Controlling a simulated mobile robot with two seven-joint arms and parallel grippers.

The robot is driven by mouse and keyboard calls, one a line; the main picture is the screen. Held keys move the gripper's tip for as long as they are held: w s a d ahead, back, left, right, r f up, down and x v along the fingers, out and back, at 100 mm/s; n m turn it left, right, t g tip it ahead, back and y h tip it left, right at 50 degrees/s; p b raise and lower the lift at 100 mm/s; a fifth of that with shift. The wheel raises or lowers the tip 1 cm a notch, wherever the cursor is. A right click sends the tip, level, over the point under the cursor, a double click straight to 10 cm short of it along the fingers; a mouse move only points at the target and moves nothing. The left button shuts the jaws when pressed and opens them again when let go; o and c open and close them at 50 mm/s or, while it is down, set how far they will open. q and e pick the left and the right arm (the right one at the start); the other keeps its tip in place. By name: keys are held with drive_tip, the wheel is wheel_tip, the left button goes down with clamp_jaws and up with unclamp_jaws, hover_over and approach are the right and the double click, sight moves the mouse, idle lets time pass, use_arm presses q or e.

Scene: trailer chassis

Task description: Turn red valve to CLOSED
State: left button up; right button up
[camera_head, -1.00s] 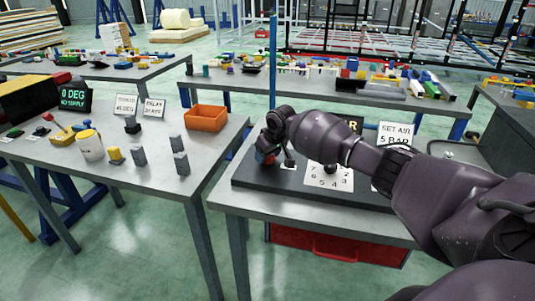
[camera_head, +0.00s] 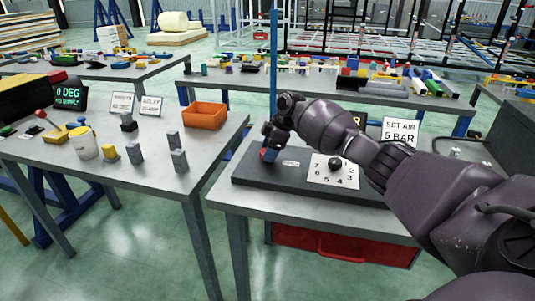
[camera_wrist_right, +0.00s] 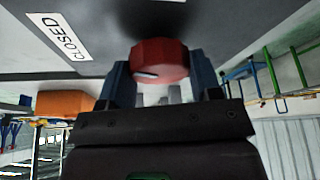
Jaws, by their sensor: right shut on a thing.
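The red valve (camera_wrist_right: 158,60) is a round red knob with a pale mark on its face, at the top middle of the right wrist view. In the head view only a bit of the red valve (camera_head: 268,154) shows below my gripper, at the left end of the dark panel (camera_head: 245,177). My right gripper (camera_head: 272,147) is over it, its two fingers on either side, shut on it. A white label reading CLOSED (camera_wrist_right: 59,37) lies on the panel to the left of the valve in the wrist view. My left gripper is not in view.
A dial plate with numbers (camera_head: 333,172) and a black knob is on the same panel. A SET AIR 5 BAR sign (camera_head: 400,131) stands behind. An orange bin (camera_head: 205,116) is on the left table. A blue post (camera_head: 273,65) rises just behind my gripper.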

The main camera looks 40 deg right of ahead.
drive_tip(key=shift+f+n+g+b, duration=0.3)
drive_tip(key=shift+n, duration=0.2)
drive_tip(key=shift+n+g+b, duration=0.4)
drive_tip(key=shift+n+b, duration=0.3)
drive_tip(key=shift+n, duration=0.4)
drive_tip(key=shift+r+n+g+b, duration=0.25)
drive_tip(key=shift+n+b, duration=0.25)
drive_tip(key=shift+n, duration=0.4)
drive_tip(key=shift+r, duration=0.1)
drive_tip(key=o, duration=0.8)
drive_tip(key=shift+o, duration=0.5)
drive_tip(key=shift+y, duration=0.3)
